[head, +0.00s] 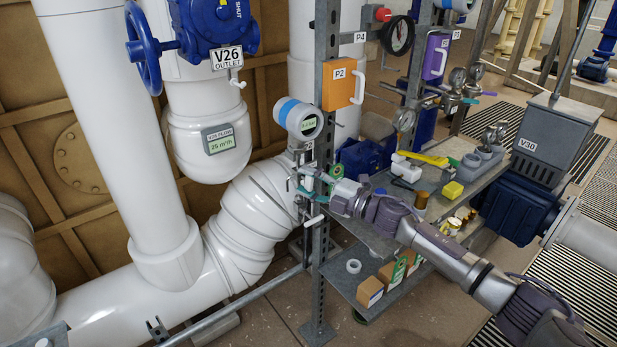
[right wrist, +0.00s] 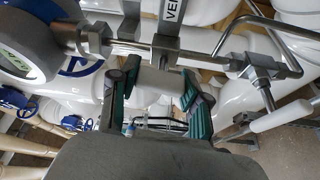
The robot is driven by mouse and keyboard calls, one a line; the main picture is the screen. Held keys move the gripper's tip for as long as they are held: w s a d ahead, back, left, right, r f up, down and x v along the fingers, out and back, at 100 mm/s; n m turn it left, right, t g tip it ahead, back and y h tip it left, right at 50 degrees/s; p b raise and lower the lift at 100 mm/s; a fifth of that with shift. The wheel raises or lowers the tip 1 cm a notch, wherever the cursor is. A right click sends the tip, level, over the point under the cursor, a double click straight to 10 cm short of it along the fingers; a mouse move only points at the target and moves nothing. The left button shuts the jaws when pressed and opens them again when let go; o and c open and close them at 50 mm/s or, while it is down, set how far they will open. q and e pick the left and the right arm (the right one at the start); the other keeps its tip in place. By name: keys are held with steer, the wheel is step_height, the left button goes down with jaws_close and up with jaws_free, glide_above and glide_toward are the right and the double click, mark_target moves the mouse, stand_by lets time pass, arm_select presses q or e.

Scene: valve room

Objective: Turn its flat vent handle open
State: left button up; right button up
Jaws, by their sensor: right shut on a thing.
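My right gripper (head: 308,185) reaches from the right to the small valve fittings on the grey post, below the round transmitter with the blue band (head: 298,117). In the right wrist view my right gripper (right wrist: 156,92) has its teal-padded fingers on either side of a white flat handle (right wrist: 154,82), and it is shut on it. The handle hangs below a metal tube and a grey tag (right wrist: 170,12) whose lettering starts "VE". In the head view the fingers mostly hide this handle. My left gripper does not show.
Another white lever (head: 313,221) sticks out just below my right gripper. In the wrist view, a bent metal rod (right wrist: 262,65) and a white-sleeved lever (right wrist: 285,115) stand close on the right. The upright post (head: 322,270) and loaded shelves (head: 352,290) leave little room; large white pipes (head: 250,220) stand left.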

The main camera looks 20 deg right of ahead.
steer(key=shift+n+g+h+p, duration=0.3)
steer(key=shift+n+p, duration=0.15)
steer(key=shift+n, duration=0.35)
steer(key=shift+f, duration=0.1)
steer(key=o, duration=1.2)
steer(key=shift+c, duration=0.2)
steer(key=v, duration=1.2)
